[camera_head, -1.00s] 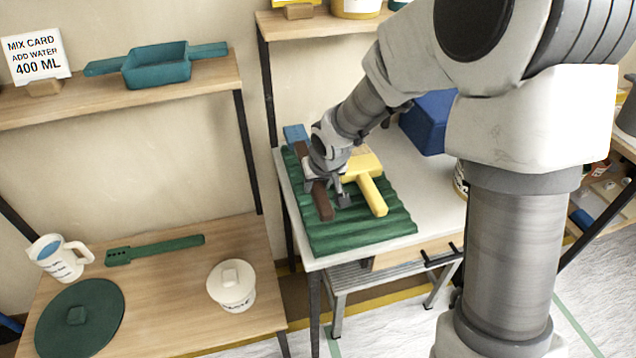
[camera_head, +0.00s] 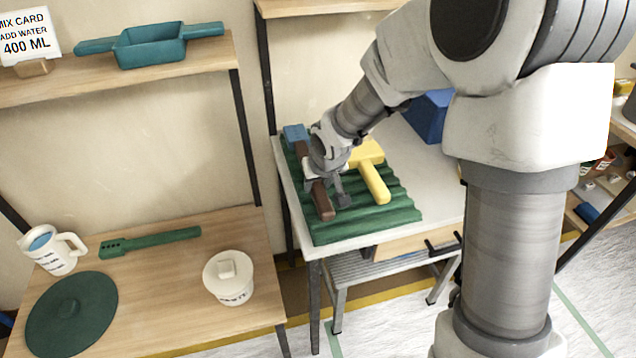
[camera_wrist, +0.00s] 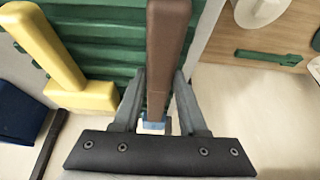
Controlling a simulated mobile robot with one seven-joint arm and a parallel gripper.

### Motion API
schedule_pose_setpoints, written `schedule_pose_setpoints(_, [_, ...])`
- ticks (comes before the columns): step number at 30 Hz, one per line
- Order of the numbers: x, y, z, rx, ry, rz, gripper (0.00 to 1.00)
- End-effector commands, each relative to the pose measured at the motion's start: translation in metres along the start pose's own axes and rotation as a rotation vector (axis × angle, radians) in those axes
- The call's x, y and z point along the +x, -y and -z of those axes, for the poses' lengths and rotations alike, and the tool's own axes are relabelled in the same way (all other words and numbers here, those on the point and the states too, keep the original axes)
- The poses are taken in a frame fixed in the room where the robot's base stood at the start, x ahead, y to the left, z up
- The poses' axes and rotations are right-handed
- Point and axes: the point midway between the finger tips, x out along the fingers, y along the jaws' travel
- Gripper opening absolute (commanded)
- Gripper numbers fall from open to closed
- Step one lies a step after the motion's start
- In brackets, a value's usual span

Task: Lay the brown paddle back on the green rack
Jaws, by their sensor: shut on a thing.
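The brown paddle (camera_head: 322,205) lies along the green ribbed rack (camera_head: 350,226) on the white table, near the rack's left side. It shows in the wrist view (camera_wrist: 167,40) as a long brown bar above the ribs, with a light blue part at its lower end. My gripper (camera_head: 330,192) is shut on the paddle, with one finger on each side of it in the wrist view (camera_wrist: 158,85). The paddle appears at the level of the rack; I cannot tell whether it bears fully on the ribs. My wrist hides its middle in the head view.
A yellow tool (camera_head: 374,180) lies on the rack right of the paddle. A blue box (camera_head: 428,115) stands behind on the table. Left, a wooden shelf holds a white jug (camera_head: 52,250), a green slotted tool (camera_head: 150,242), a round green lid (camera_head: 72,312) and a white pot (camera_head: 229,278).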

Motion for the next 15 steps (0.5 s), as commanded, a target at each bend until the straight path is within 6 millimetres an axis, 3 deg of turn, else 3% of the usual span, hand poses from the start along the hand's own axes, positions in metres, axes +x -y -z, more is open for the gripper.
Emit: schedule_pose_setpoints(15, [0.0091,0.0001,-0.0041,0.000,-0.001,0.000,0.00])
